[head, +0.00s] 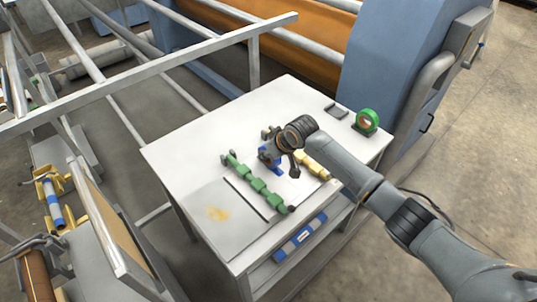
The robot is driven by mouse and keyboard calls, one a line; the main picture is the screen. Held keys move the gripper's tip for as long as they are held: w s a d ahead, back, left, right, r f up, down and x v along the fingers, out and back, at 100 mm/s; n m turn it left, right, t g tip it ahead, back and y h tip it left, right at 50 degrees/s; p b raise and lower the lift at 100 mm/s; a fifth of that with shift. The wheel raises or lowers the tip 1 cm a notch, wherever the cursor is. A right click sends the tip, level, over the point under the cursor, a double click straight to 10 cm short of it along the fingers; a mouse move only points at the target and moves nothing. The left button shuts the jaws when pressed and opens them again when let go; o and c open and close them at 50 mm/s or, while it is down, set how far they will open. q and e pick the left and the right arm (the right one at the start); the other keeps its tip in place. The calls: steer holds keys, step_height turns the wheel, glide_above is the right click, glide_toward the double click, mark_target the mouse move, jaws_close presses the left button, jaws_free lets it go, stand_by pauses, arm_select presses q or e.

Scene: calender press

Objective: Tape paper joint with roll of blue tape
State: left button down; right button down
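My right arm comes in from the right, and its gripper (277,152) is over the table, between a green segmented bar and a yellow one. Blue material (268,153) shows at the fingers, with more blue (278,170) just below. It may be the roll of blue tape, but the gripper partly hides it, and I cannot tell whether the fingers are closed on it. A white sheet (239,189) lies under the green bar (262,186); no joint line is clear. The yellow bar (312,166) lies partly behind my arm. My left gripper is not in view.
The white table (195,145) has free room at its left and back. A green tape roll (367,122) stands at the right, near a small grey piece (336,110). A blue-and-grey roll (300,238) lies on the shelf below. A metal rail (150,75) runs behind.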

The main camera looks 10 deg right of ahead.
steer(key=shift+w+a+f, duration=0.15)
steer(key=shift+w, duration=0.1)
stand_by(0.3)
steer(key=shift+w+a+b, duration=0.3)
steer(key=shift+w, duration=0.15)
steer(key=shift+w+a, duration=0.1)
steer(key=shift+w, duration=0.1)
steer(key=shift+w+a, duration=0.2)
steer(key=shift+w, duration=0.05)
steer(key=shift+w+a+b, duration=0.1)
steer(key=shift+w+b, duration=0.05)
steer(key=shift+b, duration=0.3)
steer(key=shift+w+a, duration=0.2)
steer(key=shift+w, duration=0.1)
steer(key=shift+w+b, duration=0.1)
steer(key=shift+b, duration=0.2)
steer(key=shift+w+a, duration=0.3)
steer(key=shift+w, duration=0.05)
